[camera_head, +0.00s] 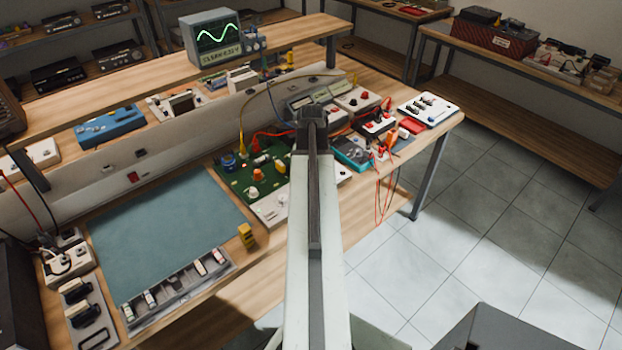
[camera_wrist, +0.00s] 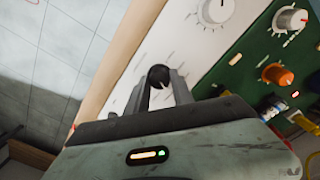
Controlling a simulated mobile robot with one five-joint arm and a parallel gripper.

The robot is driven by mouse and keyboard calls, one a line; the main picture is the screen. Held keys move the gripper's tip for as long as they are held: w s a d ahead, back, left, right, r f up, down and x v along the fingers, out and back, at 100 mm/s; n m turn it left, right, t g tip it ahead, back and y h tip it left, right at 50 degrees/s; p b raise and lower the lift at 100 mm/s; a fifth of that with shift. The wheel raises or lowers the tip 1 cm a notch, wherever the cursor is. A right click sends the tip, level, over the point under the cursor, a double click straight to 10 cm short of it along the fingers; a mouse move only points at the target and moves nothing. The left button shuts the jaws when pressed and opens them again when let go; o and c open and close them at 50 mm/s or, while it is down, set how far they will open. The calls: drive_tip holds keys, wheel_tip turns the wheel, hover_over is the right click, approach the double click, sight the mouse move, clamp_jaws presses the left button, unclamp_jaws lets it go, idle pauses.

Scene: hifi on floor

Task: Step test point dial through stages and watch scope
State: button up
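In the wrist view my gripper (camera_wrist: 159,80) has a finger on each side of a round black knob (camera_wrist: 158,77) with a pale pointer mark. The knob sits on a white panel (camera_wrist: 192,48) near the bench edge. The fingertips are close to the knob's sides; I cannot tell whether they press on it. In the head view my arm hides my fingers and this knob. The scope (camera_head: 213,37) stands on the upper shelf with a green wave on its screen. No label for the test point dial is readable.
The green board (camera_wrist: 250,50) adjoins the white panel and carries an orange knob (camera_wrist: 278,75). A pale knob (camera_wrist: 215,10) is farther up the panel. Orange test leads (camera_head: 382,170) hang near the bench's right end. The blue-grey mat (camera_head: 165,230) is clear.

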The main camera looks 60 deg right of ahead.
drive_tip(key=o, duration=0.4)
drive_tip(key=shift+c, duration=0.2)
drive_tip(key=shift+r, duration=0.1)
wheel_tip(320, 180, up, 8)
drive_tip(key=p, duration=0.8)
drive_tip(key=shift+f, duration=0.2)
